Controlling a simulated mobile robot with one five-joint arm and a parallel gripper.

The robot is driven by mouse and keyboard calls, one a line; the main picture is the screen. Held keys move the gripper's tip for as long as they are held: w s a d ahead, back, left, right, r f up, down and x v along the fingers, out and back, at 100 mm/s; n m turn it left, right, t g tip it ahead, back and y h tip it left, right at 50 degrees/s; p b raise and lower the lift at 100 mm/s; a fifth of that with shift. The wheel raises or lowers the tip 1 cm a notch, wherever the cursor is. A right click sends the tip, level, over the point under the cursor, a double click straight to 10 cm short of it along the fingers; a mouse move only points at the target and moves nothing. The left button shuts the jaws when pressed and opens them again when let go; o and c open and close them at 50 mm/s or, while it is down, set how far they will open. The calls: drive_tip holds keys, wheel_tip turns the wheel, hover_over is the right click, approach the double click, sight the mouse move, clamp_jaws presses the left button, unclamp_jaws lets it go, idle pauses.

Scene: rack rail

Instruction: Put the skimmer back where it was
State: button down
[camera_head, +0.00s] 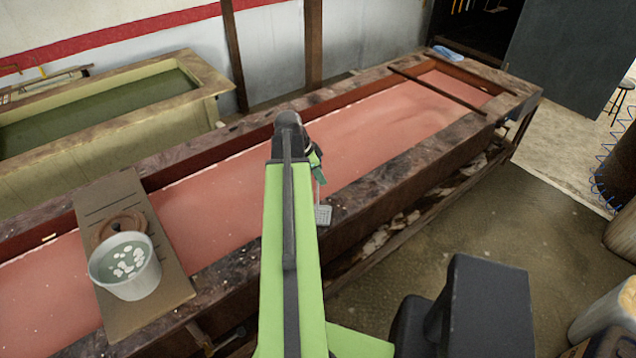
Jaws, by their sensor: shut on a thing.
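My gripper (315,158) is at the far end of my green arm, over the long trough of pink liquid, and is mostly hidden behind my arm. It is shut on the skimmer (323,214), which hangs below it with a thin handle up and a small pale grey, perforated-looking head down. The head shows against the trough's near rim; I cannot tell whether it touches it. The place where the skimmer was cannot be made out.
The wooden trough (385,189) runs from lower left to upper right. A board (160,315) across it carries a white bucket (126,268) and a brown ring-shaped thing (118,228). A green-filled tank (212,84) stands behind left.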

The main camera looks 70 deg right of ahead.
drive_tip(key=shift+s+r, duration=0.1)
drive_tip(key=shift+r, duration=0.05)
drive_tip(key=shift+f, duration=0.2)
drive_tip(key=c, duration=1.3)
unclamp_jaws()
drive_tip(key=shift+r+p, duration=0.5)
drive_tip(key=shift+r, duration=0.1)
drive_tip(key=p+v, duration=1)
drive_tip(key=v, duration=0.1)
drive_tip(key=shift+a+r, duration=0.1)
drive_tip(key=shift+a, duration=0.05)
